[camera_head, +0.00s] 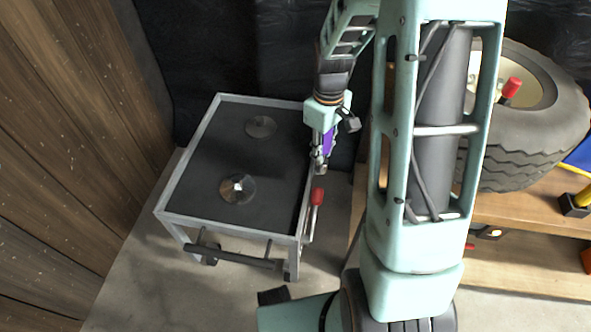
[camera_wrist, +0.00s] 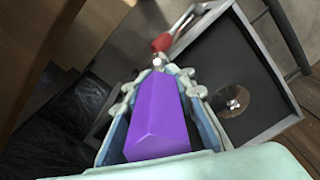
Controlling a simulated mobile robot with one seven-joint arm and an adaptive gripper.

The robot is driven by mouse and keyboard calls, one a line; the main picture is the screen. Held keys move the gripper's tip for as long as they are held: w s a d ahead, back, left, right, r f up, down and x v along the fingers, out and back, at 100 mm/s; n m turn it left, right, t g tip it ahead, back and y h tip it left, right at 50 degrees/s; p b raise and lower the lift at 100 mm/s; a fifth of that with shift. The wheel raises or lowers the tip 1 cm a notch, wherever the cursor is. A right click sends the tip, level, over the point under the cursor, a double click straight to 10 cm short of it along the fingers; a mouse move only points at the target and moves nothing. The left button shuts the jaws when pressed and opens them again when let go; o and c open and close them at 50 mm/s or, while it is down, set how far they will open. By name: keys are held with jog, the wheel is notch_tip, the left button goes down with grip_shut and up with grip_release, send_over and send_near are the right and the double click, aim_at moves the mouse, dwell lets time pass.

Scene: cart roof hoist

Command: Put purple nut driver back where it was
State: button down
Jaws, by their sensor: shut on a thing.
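My gripper (camera_head: 322,158) points down beside the right edge of the cart, near its back right part. It is shut on the purple nut driver (camera_head: 328,140), which is partly hidden by the fingers. In the wrist view the nut driver's purple handle (camera_wrist: 160,125) lies between the two fingers (camera_wrist: 158,85), with a small silver end past the fingertips. Whether the nut driver touches the cart cannot be told.
A wooden bench (camera_head: 520,208) with a large tire (camera_head: 535,145) is at right.

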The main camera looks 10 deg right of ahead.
jog(key=shift+w+a+f+b, duration=0.6)
jog(key=shift+w+a+f, duration=0.15)
jog(key=shift+w+f, duration=1.45)
jog(key=shift+w+a+f+b, duration=0.55)
jog(key=shift+w+a+f, duration=0.15)
jog(key=shift+w+f, duration=1.5)
jog(key=shift+w+a+f+b, duration=0.6)
jog(key=shift+w+a+f, duration=0.15)
jog(key=shift+w+f, duration=1.45)
jog(key=shift+f, duration=0.1)
jog(key=shift+f, duration=0.15)
jog(key=c, duration=1.6)
grip_release()
notch_tip(320, 180, up, 13)
jog(key=p, duration=0.2)
jog(key=shift+f, duration=0.2)
